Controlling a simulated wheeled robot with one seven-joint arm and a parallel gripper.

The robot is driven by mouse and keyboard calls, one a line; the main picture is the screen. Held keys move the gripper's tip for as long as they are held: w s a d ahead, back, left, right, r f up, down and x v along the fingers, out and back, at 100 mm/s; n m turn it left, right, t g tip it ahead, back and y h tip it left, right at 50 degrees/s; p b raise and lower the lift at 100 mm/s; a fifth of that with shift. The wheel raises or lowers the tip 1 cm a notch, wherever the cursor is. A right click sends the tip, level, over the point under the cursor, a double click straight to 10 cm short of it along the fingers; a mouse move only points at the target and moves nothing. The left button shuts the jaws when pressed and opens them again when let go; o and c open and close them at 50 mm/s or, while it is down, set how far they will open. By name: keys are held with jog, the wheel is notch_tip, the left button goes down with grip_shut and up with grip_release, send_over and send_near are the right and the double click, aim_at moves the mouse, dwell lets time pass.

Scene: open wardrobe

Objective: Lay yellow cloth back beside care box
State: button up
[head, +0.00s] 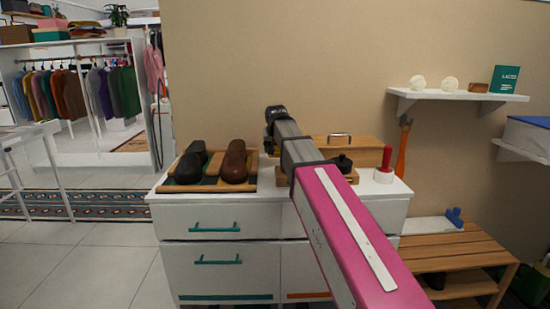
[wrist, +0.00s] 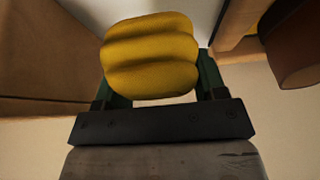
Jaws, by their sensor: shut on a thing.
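The yellow cloth (wrist: 151,55) is a folded, ribbed bundle between the two dark green fingers of my gripper (wrist: 154,75) in the wrist view. My gripper is shut on it. The wooden care box (head: 358,150), with a metal handle on top, stands on the white dresser in the head view, partly behind my arm. A tan wooden side at the left of the wrist view (wrist: 45,50) looks like this box. White dresser top shows beyond the cloth.
A tray with dark and brown shoes (head: 235,165) stands left on the dresser (head: 175,213); a brown shoe shows at right in the wrist view (wrist: 295,45). A black jar (head: 342,163) and red-handled brush (head: 385,165) stand near the box. A wall shelf (head: 455,95) is at right.

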aim_at(275, 163)
jog(key=shift+f, duration=2)
jog(key=shift+f, duration=0.15)
jog(key=o, duration=1)
jog(key=shift+c, duration=0.2)
jog(key=v, duration=1.2)
jog(key=shift+r, duration=0.2)
jog(key=shift+s, duration=0.1)
